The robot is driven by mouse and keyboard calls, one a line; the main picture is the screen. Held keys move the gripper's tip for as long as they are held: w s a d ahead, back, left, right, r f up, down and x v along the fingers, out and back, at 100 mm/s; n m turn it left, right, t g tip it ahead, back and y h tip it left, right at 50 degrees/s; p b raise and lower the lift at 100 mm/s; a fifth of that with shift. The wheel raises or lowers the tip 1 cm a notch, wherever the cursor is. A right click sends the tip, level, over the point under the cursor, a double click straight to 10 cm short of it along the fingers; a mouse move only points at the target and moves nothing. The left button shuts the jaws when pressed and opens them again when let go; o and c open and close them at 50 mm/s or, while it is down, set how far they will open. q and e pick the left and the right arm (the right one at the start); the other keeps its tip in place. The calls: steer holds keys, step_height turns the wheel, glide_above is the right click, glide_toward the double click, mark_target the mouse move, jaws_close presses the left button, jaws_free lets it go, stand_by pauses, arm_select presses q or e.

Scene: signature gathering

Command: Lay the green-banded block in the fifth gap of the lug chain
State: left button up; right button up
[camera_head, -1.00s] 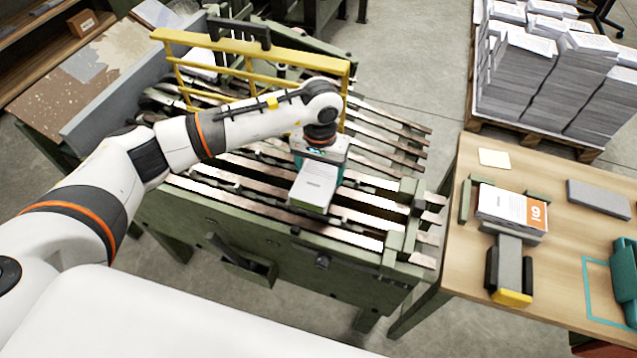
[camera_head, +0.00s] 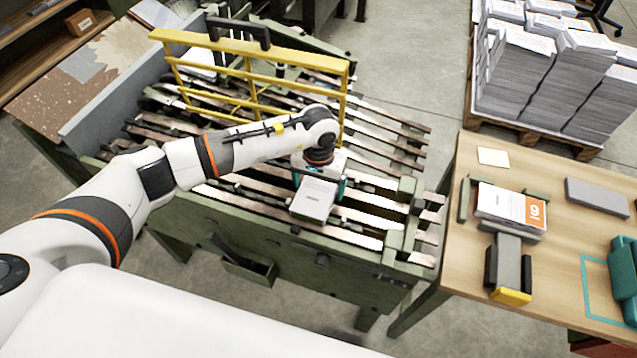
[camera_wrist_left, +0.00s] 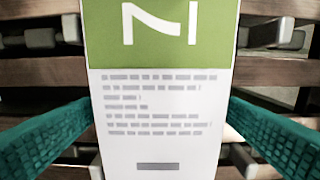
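The green-banded block (camera_wrist_left: 160,100) fills the middle of the left wrist view, its green band at the top and its printed white face towards the camera. My left gripper (camera_head: 318,186) has its teal fingers at the block's two sides, with no clear space between tips and block. In the head view the block (camera_head: 314,201) is over the near side of the lug chain (camera_head: 363,237), a row of metal bars on a green frame. The block hides the bars under it; I cannot tell whether it touches them or which gap it is over. My right gripper is not in view.
A yellow guard frame (camera_head: 252,48) stands across the chain behind my arm. At the right, a wooden table (camera_head: 465,280) holds an orange-banded block (camera_head: 505,205), a grey slab (camera_head: 597,197) and a teal object (camera_head: 624,268). A pallet with paper stacks (camera_head: 530,80) stands behind.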

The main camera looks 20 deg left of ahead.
mark_target(319, 187)
arm_select(q)
steer(key=shift+o, duration=0.3)
steer(key=shift+r, duration=0.1)
steer(key=shift+r+p, duration=0.2)
steer(key=shift+p, duration=0.15)
step_height(319, 187, up, 12)
steer(key=b, duration=0.2)
steer(key=shift+f, duration=0.15)
